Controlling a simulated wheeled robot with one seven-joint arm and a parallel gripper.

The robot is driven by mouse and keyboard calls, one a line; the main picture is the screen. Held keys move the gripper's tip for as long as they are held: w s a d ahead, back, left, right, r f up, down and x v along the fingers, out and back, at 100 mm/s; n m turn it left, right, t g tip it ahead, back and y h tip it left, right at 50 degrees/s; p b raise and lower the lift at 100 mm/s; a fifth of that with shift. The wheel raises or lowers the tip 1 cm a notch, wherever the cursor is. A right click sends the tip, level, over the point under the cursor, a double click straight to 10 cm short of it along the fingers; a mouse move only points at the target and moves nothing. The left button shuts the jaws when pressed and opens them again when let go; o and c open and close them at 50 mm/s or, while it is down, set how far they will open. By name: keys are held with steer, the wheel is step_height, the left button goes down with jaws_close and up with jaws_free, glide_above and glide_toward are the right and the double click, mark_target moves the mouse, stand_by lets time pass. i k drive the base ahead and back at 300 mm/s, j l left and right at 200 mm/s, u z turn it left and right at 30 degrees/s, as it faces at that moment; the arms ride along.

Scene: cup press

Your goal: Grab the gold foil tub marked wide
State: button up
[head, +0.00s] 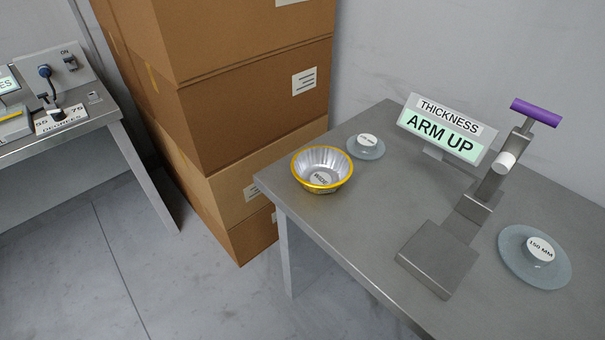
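A gold-rimmed foil tub (322,158) with a silvery fluted inside stands upright near the left corner of the grey metal table (345,235). My gripper does not show in the head view.
A press with a purple handle (536,112) and metal block (438,258) stands right of the tub, beside a sign reading "THICKNESS ARM UP" (440,130). Glass discs lie behind the tub (366,151) and at right (515,262). Stacked cardboard boxes (250,110) stand close behind the table's left edge.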

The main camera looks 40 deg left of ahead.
mark_target(323, 169)
steer(key=u, duration=1.45)
steer(key=i+j+z, duration=0.3)
steer(key=j, duration=0.3)
steer(key=j+z, duration=0.35)
steer(key=j, duration=0.25)
steer(key=j+z, duration=0.3)
steer(key=j, duration=0.35)
steer(key=i, duration=0.05)
